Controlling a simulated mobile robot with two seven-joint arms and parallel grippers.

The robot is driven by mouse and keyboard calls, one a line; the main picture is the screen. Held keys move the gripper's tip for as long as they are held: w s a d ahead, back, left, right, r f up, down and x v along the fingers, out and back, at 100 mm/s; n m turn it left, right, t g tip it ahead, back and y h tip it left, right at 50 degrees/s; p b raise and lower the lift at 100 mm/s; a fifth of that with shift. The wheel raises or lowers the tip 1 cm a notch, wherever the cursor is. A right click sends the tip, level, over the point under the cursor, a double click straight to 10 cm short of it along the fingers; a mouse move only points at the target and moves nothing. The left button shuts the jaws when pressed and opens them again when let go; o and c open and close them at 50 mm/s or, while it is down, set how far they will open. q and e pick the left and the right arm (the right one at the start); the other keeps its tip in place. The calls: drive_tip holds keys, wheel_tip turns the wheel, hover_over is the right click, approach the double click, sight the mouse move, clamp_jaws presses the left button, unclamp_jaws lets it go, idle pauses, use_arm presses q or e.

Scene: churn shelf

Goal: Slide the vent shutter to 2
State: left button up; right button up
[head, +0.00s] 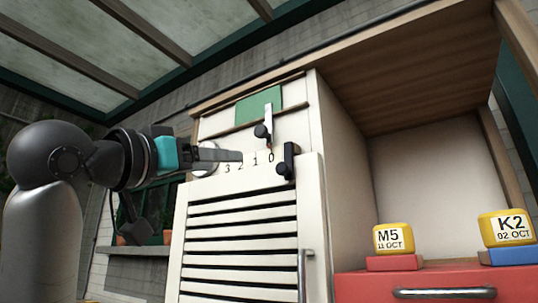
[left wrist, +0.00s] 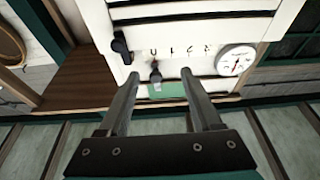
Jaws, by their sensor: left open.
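The white louvred vent shutter panel (head: 240,232) fronts the cabinet, with the scale 3, 2, 1, 0 along its top edge. A black handle (head: 287,160) sits on the panel just right of the 0; it also shows in the left wrist view (left wrist: 121,46). A black knob (head: 262,131) on a white upright strip stands above the scale, near 0 and 1. My left gripper (head: 240,156) is open, empty, by the scale at 3 and 2. In the left wrist view the knob (left wrist: 155,73) appears between its fingertips (left wrist: 158,75), beyond them. My right gripper is not in view.
A round dial (left wrist: 236,60) is on the cabinet, partly hidden behind my gripper in the head view. A green plate (head: 258,105) is above the scale.

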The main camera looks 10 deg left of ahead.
sight(259, 131)
use_arm(q)
drive_tip(key=s+r, duration=0.3)
drive_tip(key=r, duration=0.1)
drive_tip(key=shift+m+t+h, duration=0.3)
drive_tip(key=p+x, duration=0.6)
drive_tip(key=x, duration=0.7)
drive_tip(key=shift+d+r+p, duration=0.1)
drive_tip(key=shift+r+p, duration=0.15)
drive_tip(key=shift+p, duration=0.15)
drive_tip(key=shift+p+x, duration=0.3)
drive_tip(key=shift+x, duration=0.55)
drive_tip(key=shift+w+f, duration=0.1)
drive_tip(key=shift+f, duration=0.05)
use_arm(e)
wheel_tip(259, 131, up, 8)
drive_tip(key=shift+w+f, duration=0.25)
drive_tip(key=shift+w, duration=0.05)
use_arm(q)
clamp_jaws()
